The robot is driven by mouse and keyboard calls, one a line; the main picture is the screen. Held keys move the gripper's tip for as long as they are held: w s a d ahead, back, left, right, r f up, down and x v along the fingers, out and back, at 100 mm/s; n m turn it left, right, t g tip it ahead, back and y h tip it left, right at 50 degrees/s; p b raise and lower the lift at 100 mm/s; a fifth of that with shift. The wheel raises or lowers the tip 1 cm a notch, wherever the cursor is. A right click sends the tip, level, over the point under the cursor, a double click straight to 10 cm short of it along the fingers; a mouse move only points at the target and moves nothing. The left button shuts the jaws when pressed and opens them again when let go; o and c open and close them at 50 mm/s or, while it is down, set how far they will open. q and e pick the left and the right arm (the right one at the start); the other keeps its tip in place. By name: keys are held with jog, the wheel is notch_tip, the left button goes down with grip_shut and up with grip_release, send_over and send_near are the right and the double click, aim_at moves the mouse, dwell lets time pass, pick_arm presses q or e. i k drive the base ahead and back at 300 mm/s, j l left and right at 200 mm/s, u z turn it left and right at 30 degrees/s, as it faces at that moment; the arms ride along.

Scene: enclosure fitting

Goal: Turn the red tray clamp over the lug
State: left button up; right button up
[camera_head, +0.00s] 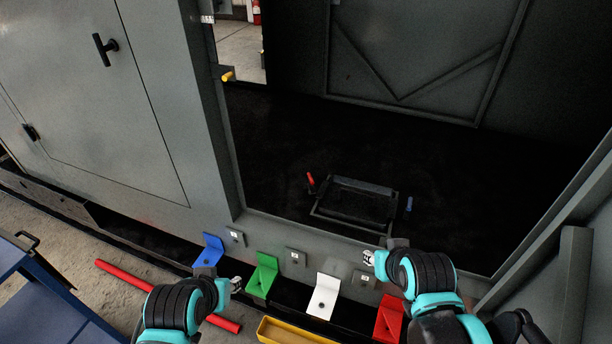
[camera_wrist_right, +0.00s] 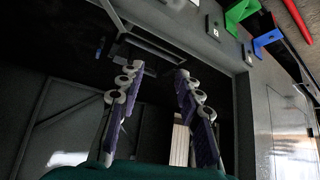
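The black tray (camera_head: 355,203) sits low inside the dark enclosure. The red tray clamp (camera_head: 311,180) stands tilted at its left side, and a blue clamp (camera_head: 409,204) is at its right side. The lug is too small and dark to make out. My right gripper (camera_head: 368,258) is at the enclosure's front sill, below and in front of the tray, apart from both clamps. In the right wrist view its fingers (camera_wrist_right: 156,74) are spread and empty, with the tray frame (camera_wrist_right: 155,48) beyond them. My left gripper (camera_head: 236,284) is outside, between the blue and green brackets; its opening is unclear.
Blue (camera_head: 208,252), green (camera_head: 262,277), white (camera_head: 323,297) and red (camera_head: 389,318) brackets line the front below the sill. A yellow bin (camera_head: 290,332) is at the bottom. A red bar (camera_head: 125,274) lies left. The enclosure floor around the tray looks clear.

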aim_at(311, 182)
jog(key=i+j+z, duration=0.1)
jog(key=j, duration=0.35)
jog(key=i+j+z, duration=0.1)
jog(key=j, duration=0.4)
jog(key=i+j+z, duration=0.1)
jog(key=j, duration=0.4)
